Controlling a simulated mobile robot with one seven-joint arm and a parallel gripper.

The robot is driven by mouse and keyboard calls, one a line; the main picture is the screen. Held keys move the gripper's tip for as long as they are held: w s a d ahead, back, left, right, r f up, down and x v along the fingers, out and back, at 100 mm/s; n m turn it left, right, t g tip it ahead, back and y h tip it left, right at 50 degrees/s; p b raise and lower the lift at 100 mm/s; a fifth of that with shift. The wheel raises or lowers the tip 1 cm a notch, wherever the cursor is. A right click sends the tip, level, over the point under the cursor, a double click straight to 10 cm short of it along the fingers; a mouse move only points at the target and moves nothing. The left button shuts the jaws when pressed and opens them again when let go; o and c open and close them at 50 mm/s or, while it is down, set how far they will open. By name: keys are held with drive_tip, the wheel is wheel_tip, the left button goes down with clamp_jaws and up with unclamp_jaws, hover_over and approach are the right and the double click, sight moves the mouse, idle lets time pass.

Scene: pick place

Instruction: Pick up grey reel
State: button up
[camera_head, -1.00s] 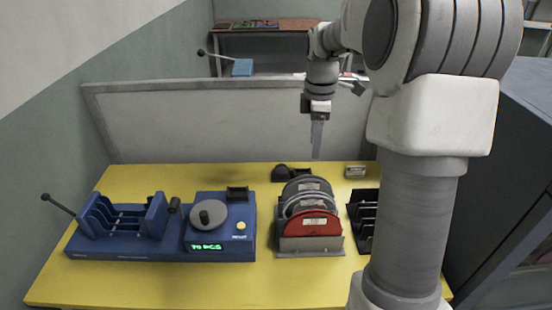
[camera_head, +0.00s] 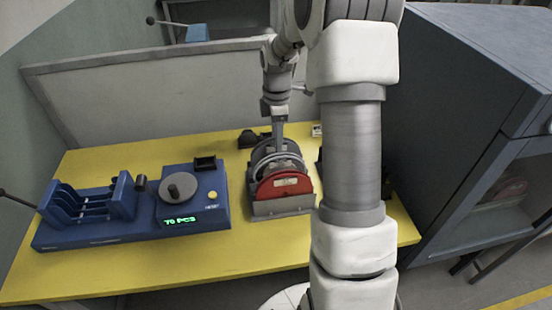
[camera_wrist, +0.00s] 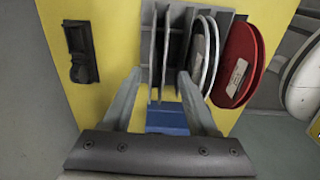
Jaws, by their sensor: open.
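The reels stand upright in a grey rack (camera_head: 283,208) on the yellow table. A grey reel (camera_head: 262,154) is at the back, behind a pale-rimmed reel (camera_head: 290,162) and a red reel (camera_head: 280,186). My gripper (camera_head: 278,143) is over the back of the rack, pointing down, and partly covers the grey reel. In the wrist view my gripper (camera_wrist: 160,72) is open, its fingers apart at the rack's thin grey plates. The pale-rimmed reel (camera_wrist: 209,58) is just right of the right finger, with the red reel (camera_wrist: 240,65) beyond. I cannot tell whether either finger touches anything.
A blue machine (camera_head: 215,217) with a display and a grey knob stands left of the rack. A black object (camera_head: 247,139) lies behind the rack. A pale panel (camera_head: 150,100) stands behind the table. A dark blue cabinet (camera_head: 450,100) is at the right.

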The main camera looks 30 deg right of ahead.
drive_tip(key=f, duration=0.5)
drive_tip(key=shift+w, duration=0.25)
clamp_jaws()
